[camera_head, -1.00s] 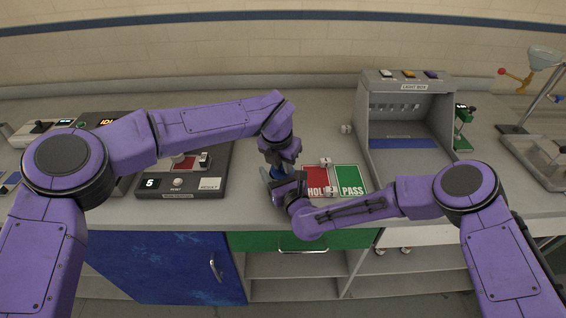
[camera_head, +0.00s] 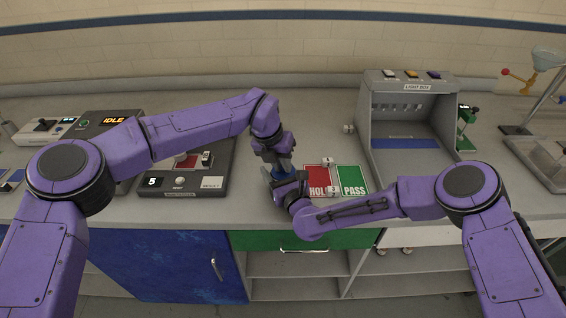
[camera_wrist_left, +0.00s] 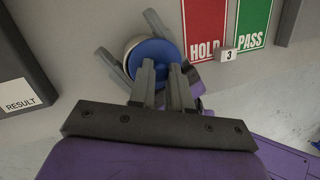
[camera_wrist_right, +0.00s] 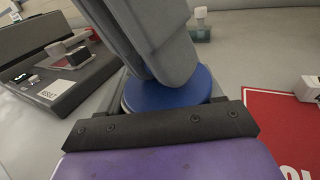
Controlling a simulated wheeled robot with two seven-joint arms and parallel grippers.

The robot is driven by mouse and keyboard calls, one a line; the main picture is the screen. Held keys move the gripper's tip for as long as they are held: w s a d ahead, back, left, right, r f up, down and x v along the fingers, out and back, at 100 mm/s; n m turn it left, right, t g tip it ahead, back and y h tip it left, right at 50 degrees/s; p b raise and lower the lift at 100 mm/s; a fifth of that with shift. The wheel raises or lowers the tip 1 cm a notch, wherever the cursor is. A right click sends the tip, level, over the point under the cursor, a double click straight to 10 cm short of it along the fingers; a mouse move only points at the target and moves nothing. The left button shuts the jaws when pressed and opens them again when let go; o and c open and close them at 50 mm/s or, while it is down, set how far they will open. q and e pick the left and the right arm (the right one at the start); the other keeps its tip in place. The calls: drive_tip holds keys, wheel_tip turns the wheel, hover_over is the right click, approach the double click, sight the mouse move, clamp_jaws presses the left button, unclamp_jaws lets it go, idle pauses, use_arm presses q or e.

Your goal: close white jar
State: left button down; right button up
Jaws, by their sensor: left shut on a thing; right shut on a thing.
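The white jar (camera_wrist_left: 128,47) shows as a pale rim under a round blue lid (camera_wrist_left: 153,56) in the left wrist view. My left gripper (camera_wrist_left: 167,68) points down from above and is shut on the blue lid, which sits over the jar's mouth. The lid also shows in the right wrist view (camera_wrist_right: 178,92), under the left gripper's grey fingers (camera_wrist_right: 155,50). In the head view, my right gripper (camera_head: 276,181) reaches in low from the right and is shut on the jar from the side. The jar's body is mostly hidden; whether the lid is seated cannot be told.
The red HOLD pad (camera_head: 319,182) and green PASS pad (camera_head: 351,180) lie just right of the jar. A grey device with a RESULT label (camera_head: 212,182) stands to the left. The light box (camera_head: 415,88) stands at the back right.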

use_arm(q)
drive_tip(key=shift+s+a+f+n+g, duration=0.1)
drive_tip(key=shift+f+n+g, duration=0.1)
drive_tip(key=shift+f, duration=0.15)
drive_tip(key=shift+s+f+n+g, duration=0.1)
drive_tip(key=shift+f+n, duration=0.1)
drive_tip(key=shift+f, duration=0.1)
use_arm(e)
drive_tip(key=shift+w+a+r, duration=0.1)
drive_tip(key=shift+w+r, duration=0.05)
drive_tip(key=shift+r, duration=0.2)
use_arm(q)
drive_tip(key=shift+w+a, duration=0.1)
drive_tip(key=shift+a, duration=0.05)
drive_tip(key=shift+w+a+r+n, duration=0.1)
drive_tip(key=shift+a+r+n, duration=0.15)
drive_tip(key=shift+n, duration=0.35)
drive_tip(key=shift+a+r+n, duration=0.1)
drive_tip(key=shift+r+n, duration=0.1)
drive_tip(key=shift+n, duration=0.4)
use_arm(e)
drive_tip(key=shift+w+d+f, duration=0.1)
drive_tip(key=shift+w+d, duration=0.1)
drive_tip(key=shift+w, duration=0.05)
use_arm(q)
drive_tip(key=shift+w+d+r, duration=0.15)
drive_tip(key=shift+r, duration=0.2)
use_arm(e)
drive_tip(key=shift+s+f, duration=0.1)
drive_tip(key=shift+s, duration=0.05)
